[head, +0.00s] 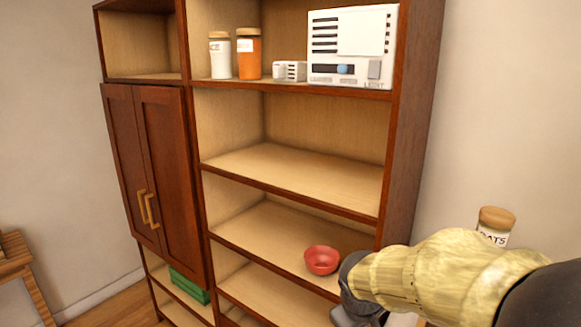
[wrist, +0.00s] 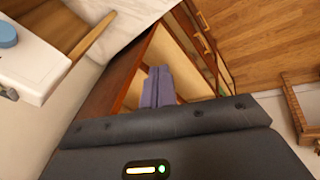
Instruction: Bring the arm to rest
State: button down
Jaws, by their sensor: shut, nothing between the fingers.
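My gripper (wrist: 158,84) shows in the wrist view as two greyish-purple fingers lying side by side, shut with nothing between them. They point toward the inside of a brown-framed wooden shelf unit. In the head view my arm reaches in from the lower right. Its dark end (head: 355,285) is bent down in front of the right side of the shelf unit (head: 408,130), near a red bowl (head: 321,260). The fingertips cannot be made out in the head view. I cannot tell from the pictures how close the arm is to the shelf.
The red bowl sits on a lower shelf. Above are a white appliance (head: 352,48), a small white box (head: 290,71), an orange jar (head: 249,55) and a white jar (head: 219,57). An oats jar (head: 495,226) stands behind my arm. The middle shelf (head: 300,175) is empty.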

jog(key=s+d+f+m+g+y, duration=0.1)
jog(key=s+f+m, duration=0.4)
jog(key=s+f, duration=0.2)
jog(key=shift+s+d+f+m+g+y, duration=0.2)
jog(key=shift+s+f+m+g+y, duration=0.15)
jog(key=shift+s, duration=0.55)
